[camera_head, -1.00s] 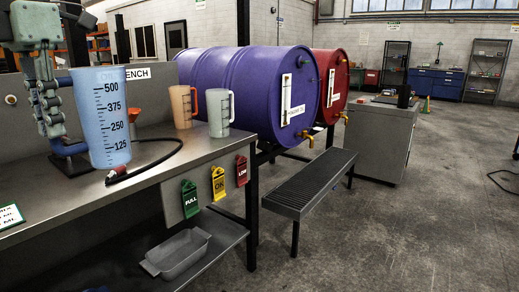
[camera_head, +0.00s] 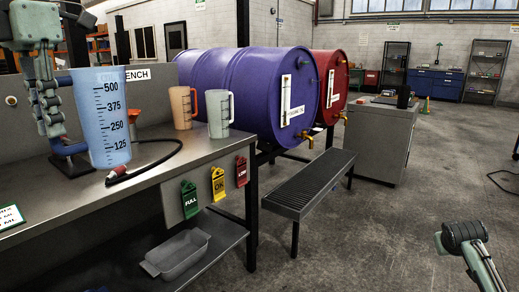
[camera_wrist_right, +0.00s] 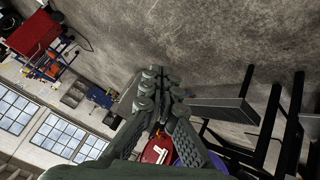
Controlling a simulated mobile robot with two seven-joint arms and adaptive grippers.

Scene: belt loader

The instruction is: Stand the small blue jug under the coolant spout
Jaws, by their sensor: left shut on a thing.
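The small blue jug (camera_head: 101,115) is upright at the left, with black marks from 125 to 500. My left gripper (camera_head: 54,120) is shut on it at its left side, near the blue handle; the exact contact is partly hidden. The jug appears close above the bench top. A purple drum (camera_head: 240,85) and a red drum (camera_head: 330,70) have brass spouts (camera_head: 309,141) low on their ends. I cannot read which is coolant. My right gripper (camera_head: 462,238) is at the lower right, empty; its fingertips meet in the right wrist view (camera_wrist_right: 157,85).
An orange jug (camera_head: 181,108) and a clear grey jug (camera_head: 219,115) stand on the bench (camera_head: 150,190). A dark hose lies near the blue jug. A slatted bench (camera_head: 300,195) stands below the spouts. The floor at right is open.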

